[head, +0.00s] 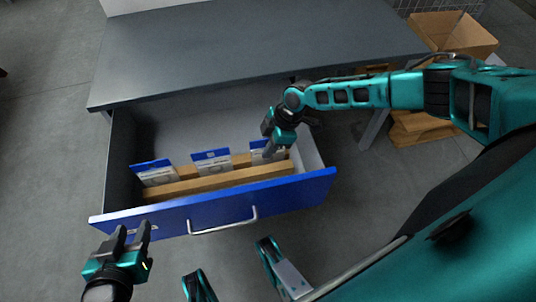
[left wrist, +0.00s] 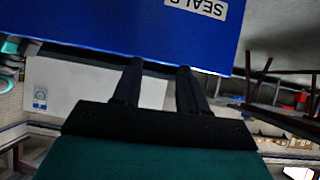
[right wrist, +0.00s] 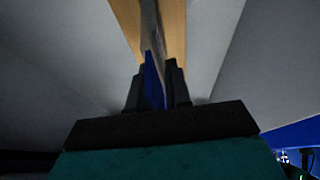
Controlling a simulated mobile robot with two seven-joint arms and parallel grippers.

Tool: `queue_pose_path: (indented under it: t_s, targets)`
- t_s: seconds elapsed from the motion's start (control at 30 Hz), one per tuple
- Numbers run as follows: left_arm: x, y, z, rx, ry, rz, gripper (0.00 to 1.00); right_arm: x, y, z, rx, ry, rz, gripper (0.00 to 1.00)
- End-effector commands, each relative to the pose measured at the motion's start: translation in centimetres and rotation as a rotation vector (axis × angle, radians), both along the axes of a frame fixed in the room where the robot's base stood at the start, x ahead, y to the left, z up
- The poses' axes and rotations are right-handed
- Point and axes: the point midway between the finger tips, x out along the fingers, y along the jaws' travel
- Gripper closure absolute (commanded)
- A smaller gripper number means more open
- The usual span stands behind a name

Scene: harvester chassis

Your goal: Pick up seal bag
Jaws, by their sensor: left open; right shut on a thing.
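An open blue-fronted drawer (head: 290,197) holds three seal bags with blue headers in a row along wooden strips. The left bag (head: 155,173) and the middle bag (head: 212,161) stand upright. My right gripper (head: 270,150) is inside the drawer at the right end, shut on the right seal bag (head: 259,156). In the right wrist view its blue header (right wrist: 154,80) is edge-on between the fingers. The gripper partly hides this bag in the head view. My left gripper (head: 133,236) is open and empty, just in front of the drawer's left front corner.
The drawer front has a silver handle (head: 224,221) and a "SEALS" label (left wrist: 197,6). A grey tabletop (head: 250,45) overhangs the back of the drawer. A cardboard box (head: 455,35) and a wooden pallet (head: 420,128) stand at the right.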

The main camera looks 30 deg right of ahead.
Motion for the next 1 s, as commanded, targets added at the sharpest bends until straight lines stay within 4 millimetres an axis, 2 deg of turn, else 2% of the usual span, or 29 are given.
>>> queue_pose_path:
  t_s: [0.37,0.57,0.77,1.0]
  targets:
    - [-0.2,0.2,-0.5,0.008,0.010,-0.004,0.57,0.0,0.0,0.0,0.000,0.000,0.000,1.00]
    - [-0.2,0.2,-0.1,0.008,0.008,-0.003,0.57,0.0,0.0,1.0,0.001,-0.001,0.000,1.00]
    - [-0.3,0.3,1.0,0.009,0.000,0.002,0.57,0.0,0.0,4.0,0.001,-0.002,-0.001,1.00]
    - [-0.5,0.6,2.6,0.014,0.008,0.001,0.57,0.0,0.0,9.8,0.000,-0.003,0.002,1.00]
